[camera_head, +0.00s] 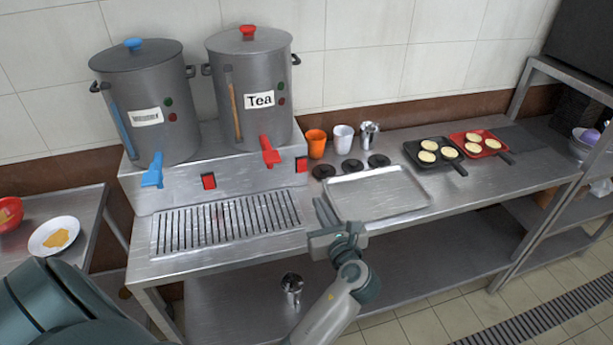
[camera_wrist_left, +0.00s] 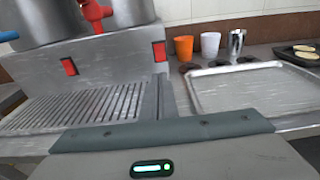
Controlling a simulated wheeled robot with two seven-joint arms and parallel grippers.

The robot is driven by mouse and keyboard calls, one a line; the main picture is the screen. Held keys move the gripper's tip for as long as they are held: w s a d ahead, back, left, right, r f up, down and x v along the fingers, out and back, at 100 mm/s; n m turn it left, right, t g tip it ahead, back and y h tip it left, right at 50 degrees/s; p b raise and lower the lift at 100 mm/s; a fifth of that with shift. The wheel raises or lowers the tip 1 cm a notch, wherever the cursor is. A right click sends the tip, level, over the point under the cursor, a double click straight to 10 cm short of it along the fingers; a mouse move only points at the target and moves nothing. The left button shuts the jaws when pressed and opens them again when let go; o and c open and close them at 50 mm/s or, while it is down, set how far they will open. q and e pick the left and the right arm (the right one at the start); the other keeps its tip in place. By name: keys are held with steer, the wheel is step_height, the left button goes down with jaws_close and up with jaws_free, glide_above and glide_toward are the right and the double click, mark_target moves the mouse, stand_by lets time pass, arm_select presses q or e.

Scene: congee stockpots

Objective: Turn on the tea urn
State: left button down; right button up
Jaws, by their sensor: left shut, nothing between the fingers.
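The tea urn (camera_head: 250,110) is a grey metal pot with a "Tea" label (camera_head: 260,100), a red lid knob and a red tap (camera_head: 269,151). It stands on a steel base (camera_head: 240,183). A red switch (camera_head: 301,164) sits on the base front below the tea urn's right side; it also shows in the left wrist view (camera_wrist_left: 159,51). My left gripper (camera_head: 322,211) is shut and empty, in front of and below that switch, apart from it, by the drip grille's right end. My right gripper is not in view.
A second urn (camera_head: 145,105) with a blue tap (camera_head: 153,170) stands left, with its own red switch (camera_head: 208,180). A drip grille (camera_head: 225,222) lies in front. A steel tray (camera_head: 378,192), an orange cup (camera_head: 316,143) and a white cup (camera_head: 343,138) stand to the right.

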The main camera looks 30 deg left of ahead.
mark_target(302, 170)
arm_select(q)
steer(key=shift+w+a+f, duration=0.1)
steer(key=shift+w+a, duration=0.05)
steer(key=shift+w, duration=0.15)
steer(key=shift+w+a+p, duration=0.3)
steer(key=shift+w+a, duration=0.1)
steer(key=shift+a, duration=0.1)
steer(key=p+x, duration=0.3)
steer(key=x, duration=0.9)
steer(key=shift+d+f, duration=0.1)
steer(key=shift+w, duration=0.15)
steer(key=shift+f, duration=0.1)
steer(key=shift+w+a+f+b, duration=0.1)
steer(key=shift+a+f+b, duration=0.15)
steer(key=shift+b, duration=0.35)
steer(key=shift+r, duration=0.25)
